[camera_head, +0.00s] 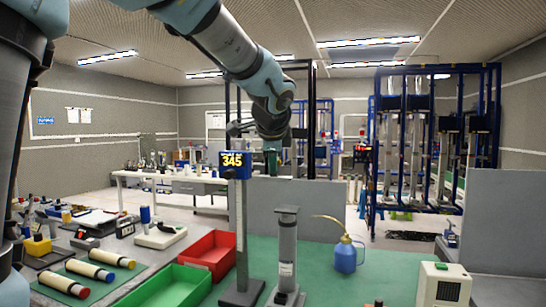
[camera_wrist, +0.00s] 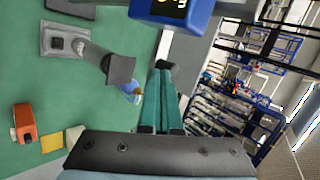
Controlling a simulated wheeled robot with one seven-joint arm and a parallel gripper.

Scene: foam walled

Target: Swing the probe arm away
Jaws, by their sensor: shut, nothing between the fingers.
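A stand with a blue display box (camera_head: 234,164) reading 345 rises on a grey post (camera_head: 239,240) from a flat base on the green bench top. The box also shows at the top of the wrist view (camera_wrist: 172,10). I cannot clearly make out a separate probe arm on it. A grey cylinder (camera_head: 287,250) stands upright on a square base just right of the post; it shows at upper left in the wrist view (camera_wrist: 105,62). My gripper (camera_head: 271,162) is shut and empty, just right of the box and above the cylinder. Its teal fingers (camera_wrist: 160,78) lie together.
A blue bottle with a curved spout (camera_head: 345,255) stands right of the cylinder. Red (camera_head: 222,247) and green (camera_head: 170,287) bins lie to the left. A cream box (camera_head: 442,286) is at front right. A grey partition (camera_head: 310,210) stands behind.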

